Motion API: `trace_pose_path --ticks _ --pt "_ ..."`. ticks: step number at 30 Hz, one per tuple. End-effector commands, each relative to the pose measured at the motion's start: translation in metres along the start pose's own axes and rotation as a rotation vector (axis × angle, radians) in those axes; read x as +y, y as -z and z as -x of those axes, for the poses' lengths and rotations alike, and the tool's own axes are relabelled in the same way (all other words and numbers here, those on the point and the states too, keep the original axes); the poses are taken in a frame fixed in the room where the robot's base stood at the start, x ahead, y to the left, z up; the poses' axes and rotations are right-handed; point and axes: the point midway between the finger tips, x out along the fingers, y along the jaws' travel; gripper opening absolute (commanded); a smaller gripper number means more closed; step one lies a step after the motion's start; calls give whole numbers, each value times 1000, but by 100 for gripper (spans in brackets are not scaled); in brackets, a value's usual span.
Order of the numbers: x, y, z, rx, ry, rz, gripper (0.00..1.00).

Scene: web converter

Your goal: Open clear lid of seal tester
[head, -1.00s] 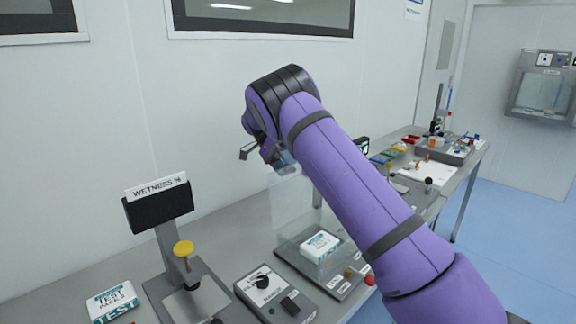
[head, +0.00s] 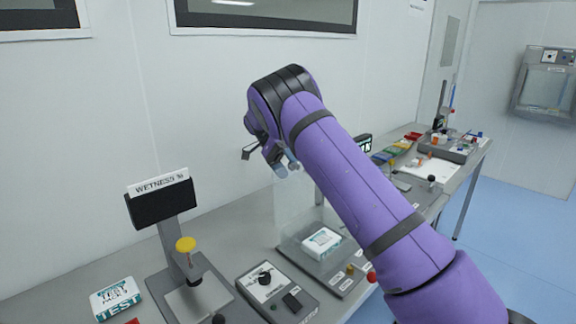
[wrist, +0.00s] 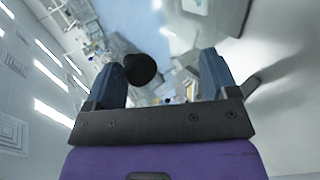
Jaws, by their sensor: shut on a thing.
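The seal tester (head: 343,284) is a grey unit on the bench, with a white and teal test pack (head: 321,243) on its base. Its clear lid (head: 296,203) stands raised, a faint see-through panel above the back of the base. My gripper (head: 281,165) is at the lid's upper edge, shut on the lid. In the wrist view, my gripper's blue fingers (wrist: 165,68) stand apart. A dark round knob (wrist: 140,69) shows between them, close to the left finger. My purple arm hides part of the tester's right side.
A wetness tester (head: 160,208) with a yellow knob stands to the left, beside a test pack (head: 115,298). A grey control box (head: 277,293) lies between the two testers. Trays and small parts (head: 455,148) fill the bench's far right end. The wall is close behind.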

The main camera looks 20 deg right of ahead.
Motion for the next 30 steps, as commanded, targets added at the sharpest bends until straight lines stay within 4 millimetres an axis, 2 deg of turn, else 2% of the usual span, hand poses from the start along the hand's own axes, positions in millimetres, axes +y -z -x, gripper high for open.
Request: trace_pose_path --ticks 1,5,12,20,30 --pt "-6 -3 -4 -3 -3 7 61" --pt "0 -3 0 -3 -2 7 57" --pt "30 -2 21 -1 2 3 57" --pt "50 -17 -2 -1 0 2 57" --pt "88 -43 -42 -1 0 2 57"
